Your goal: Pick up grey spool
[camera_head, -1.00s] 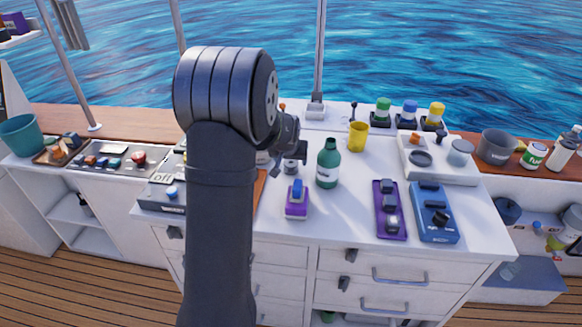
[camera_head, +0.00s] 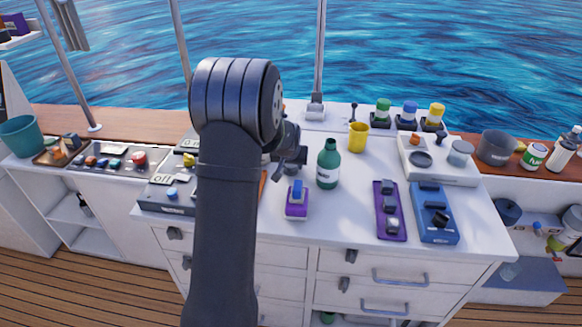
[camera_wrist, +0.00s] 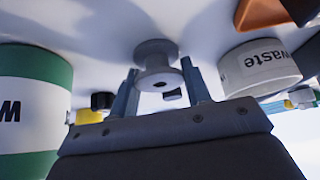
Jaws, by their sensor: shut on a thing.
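The grey spool (camera_wrist: 155,58) shows in the wrist view between the two fingers of my gripper (camera_wrist: 159,68), its round end with a dark centre hole facing the camera. My gripper is shut on it. In the head view my gripper (camera_head: 288,162) is over the white counter, left of the green bottle (camera_head: 328,164). The spool is mostly hidden there by the gripper, and I cannot tell whether it touches the counter.
A purple block with a blue top (camera_head: 297,200) stands in front of my gripper. A yellow cup (camera_head: 358,136) is behind the bottle. The wrist view shows a white "waste" container (camera_wrist: 258,68) right of the spool and a green-and-white container (camera_wrist: 32,100) at left.

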